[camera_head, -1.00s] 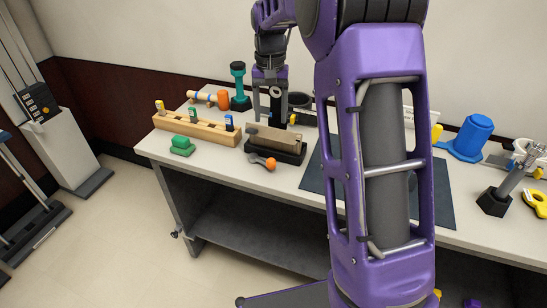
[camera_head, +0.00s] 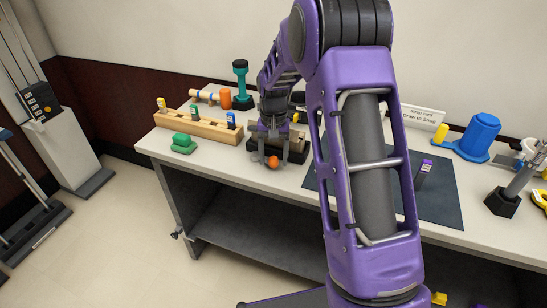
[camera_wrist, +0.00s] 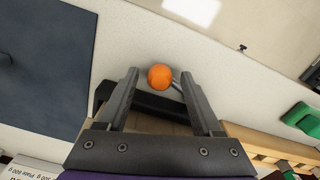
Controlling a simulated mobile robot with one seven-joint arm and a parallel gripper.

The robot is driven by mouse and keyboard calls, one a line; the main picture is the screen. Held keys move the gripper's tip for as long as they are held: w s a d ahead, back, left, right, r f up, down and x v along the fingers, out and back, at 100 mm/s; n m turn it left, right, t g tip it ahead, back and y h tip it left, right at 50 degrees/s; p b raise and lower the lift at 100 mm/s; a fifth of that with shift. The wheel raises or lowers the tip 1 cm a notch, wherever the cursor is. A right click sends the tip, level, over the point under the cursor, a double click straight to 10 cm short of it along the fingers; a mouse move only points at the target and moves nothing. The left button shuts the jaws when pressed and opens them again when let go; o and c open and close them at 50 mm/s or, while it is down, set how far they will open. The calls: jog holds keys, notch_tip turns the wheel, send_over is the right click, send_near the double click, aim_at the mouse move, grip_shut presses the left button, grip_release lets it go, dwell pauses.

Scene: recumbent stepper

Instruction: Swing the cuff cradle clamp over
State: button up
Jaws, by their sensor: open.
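The cuff cradle clamp stands near the table's front edge; its black base (camera_head: 298,153) is partly hidden behind my gripper. An orange ball knob (camera_head: 273,162) marks the end of its lever, on the front side of the base. My gripper (camera_head: 272,158) points down at the knob with a finger on either side. In the wrist view the orange knob (camera_wrist: 159,77) lies between the two open fingertips, with visible gaps; its grey rod (camera_wrist: 177,86) shows near the right finger. The black base (camera_wrist: 150,103) and tan pad (camera_wrist: 150,125) are beyond it, partly covered by the gripper.
A wooden rack (camera_head: 200,127) with coloured tags and a green block (camera_head: 183,143) stand left of the clamp. A dark mat (camera_head: 440,195) lies to the right, partly behind my arm.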

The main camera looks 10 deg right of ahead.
grip_shut()
dwell(0.3)
dwell(1.1)
